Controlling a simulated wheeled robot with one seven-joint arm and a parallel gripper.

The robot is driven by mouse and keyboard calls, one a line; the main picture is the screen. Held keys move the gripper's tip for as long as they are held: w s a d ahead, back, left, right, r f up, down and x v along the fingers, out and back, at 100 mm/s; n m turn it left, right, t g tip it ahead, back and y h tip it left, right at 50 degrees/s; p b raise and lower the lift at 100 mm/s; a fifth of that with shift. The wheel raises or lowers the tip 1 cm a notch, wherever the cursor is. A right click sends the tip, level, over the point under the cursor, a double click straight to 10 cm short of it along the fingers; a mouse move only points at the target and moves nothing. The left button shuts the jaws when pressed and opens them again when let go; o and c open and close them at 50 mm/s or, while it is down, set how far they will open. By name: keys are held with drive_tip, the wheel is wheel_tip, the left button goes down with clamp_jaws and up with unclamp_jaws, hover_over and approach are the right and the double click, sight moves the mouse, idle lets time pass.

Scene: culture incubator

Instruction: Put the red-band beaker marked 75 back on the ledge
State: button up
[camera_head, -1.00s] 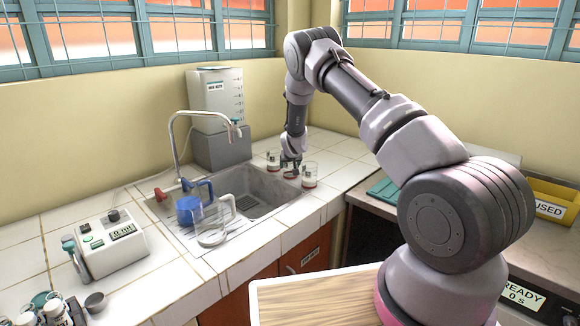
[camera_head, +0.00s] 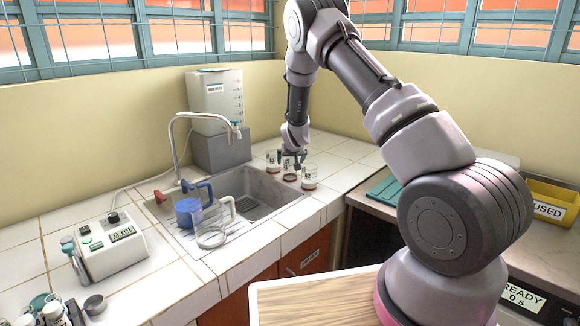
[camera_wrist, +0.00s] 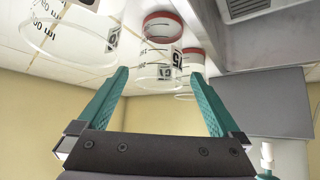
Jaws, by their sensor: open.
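Three clear beakers stand in a row on the white tiled ledge at the sink's right rear. The middle beaker (camera_head: 289,174) has a red band at its base. In the wrist view a red-band beaker (camera_wrist: 158,52) shows ahead of and between my fingertips; its label seems to read 75, though it is tilted. My gripper (camera_head: 295,152) is just above the middle beaker. Its teal fingers are open, spread either side of that beaker in the wrist view (camera_wrist: 158,74), with nothing gripped. The other beakers are the left one (camera_head: 273,160) and the right one (camera_head: 309,177).
The sink (camera_head: 258,192) is left of the beakers, with a tap (camera_head: 175,145) over it. A blue jug (camera_head: 188,210) and a clear one (camera_head: 212,232) stand at its left. A white tank (camera_head: 216,100) is behind. Tiled ledge right of the beakers is clear.

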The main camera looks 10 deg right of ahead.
drive_tip(key=s+d+r+m+y, duration=0.1)
drive_tip(key=s+d+r, duration=0.1)
drive_tip(key=s+r, duration=0.65)
drive_tip(key=s+d+r+m+g, duration=0.1)
drive_tip(key=s+r, duration=0.5)
drive_tip(key=r, duration=0.6)
drive_tip(key=s+d+r+m+y, duration=0.1)
drive_tip(key=s+d+r, duration=0.1)
drive_tip(key=s+r, duration=1.05)
drive_tip(key=s, duration=0.9)
drive_tip(key=s+r, duration=0.4)
drive_tip(key=s, duration=0.8)
drive_tip(key=shift+s+d+r+g+y, duration=0.2)
drive_tip(key=shift+s+d+g+y, duration=0.1)
drive_tip(key=shift+s+d+g, duration=0.1)
